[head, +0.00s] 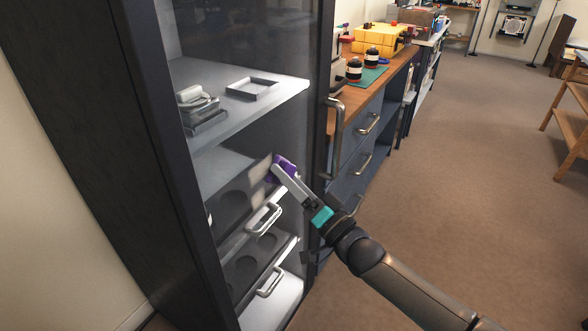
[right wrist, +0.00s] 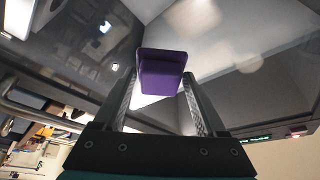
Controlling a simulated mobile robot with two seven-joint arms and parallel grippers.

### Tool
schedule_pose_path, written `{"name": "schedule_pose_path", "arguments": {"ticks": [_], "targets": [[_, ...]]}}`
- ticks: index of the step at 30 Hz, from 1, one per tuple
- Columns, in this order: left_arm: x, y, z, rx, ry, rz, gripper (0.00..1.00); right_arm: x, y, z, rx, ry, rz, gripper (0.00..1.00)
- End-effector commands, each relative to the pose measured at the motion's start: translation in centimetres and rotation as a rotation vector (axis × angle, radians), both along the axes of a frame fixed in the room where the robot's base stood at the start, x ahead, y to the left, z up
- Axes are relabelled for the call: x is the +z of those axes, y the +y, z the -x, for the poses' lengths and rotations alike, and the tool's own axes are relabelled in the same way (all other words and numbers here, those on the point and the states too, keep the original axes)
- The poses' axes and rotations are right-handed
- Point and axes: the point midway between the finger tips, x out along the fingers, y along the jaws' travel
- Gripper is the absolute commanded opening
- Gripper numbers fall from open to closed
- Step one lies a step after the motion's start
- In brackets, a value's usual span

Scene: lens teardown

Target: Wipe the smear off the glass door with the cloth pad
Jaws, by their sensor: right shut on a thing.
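The glass door (head: 250,40) of a tall dark cabinet is shut, with shelves visible behind it. My right gripper (head: 281,170) is shut on the purple cloth pad (head: 287,162) and holds it at the glass, below the upper shelf. In the right wrist view the pad (right wrist: 163,75) sits between the two fingers; I cannot tell whether it touches the glass. A pale hazy patch (head: 259,168), which may be the smear, shows just left of the pad. Pale blotches (right wrist: 195,14) also show beyond the pad in the right wrist view. My left gripper is out of view.
The door's long metal handle (head: 335,140) is right of the pad. Inside are a shallow tray (head: 250,88) and handled drawers (head: 262,218). A wooden workbench (head: 350,102) with lenses and a yellow case (head: 380,38) stands behind. The floor at right is open.

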Motion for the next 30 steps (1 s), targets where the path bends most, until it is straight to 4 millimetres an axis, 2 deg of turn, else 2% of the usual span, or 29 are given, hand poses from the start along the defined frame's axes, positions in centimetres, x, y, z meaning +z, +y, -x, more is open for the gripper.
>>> {"name": "schedule_pose_path", "arguments": {"ticks": [3,11,21,30], "targets": [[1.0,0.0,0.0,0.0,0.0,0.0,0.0,0.3,0.8,0.9,0.002,0.002,-0.003,0.29],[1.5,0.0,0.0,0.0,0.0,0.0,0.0,0.1,1.5,1.7,0.003,0.0,-0.002,0.29],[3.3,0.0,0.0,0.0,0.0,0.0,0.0,0.3,3.0,4.0,0.004,0.001,-0.003,0.29],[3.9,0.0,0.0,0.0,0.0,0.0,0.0,0.2,3.6,4.9,0.003,0.001,-0.002,0.29]]}}
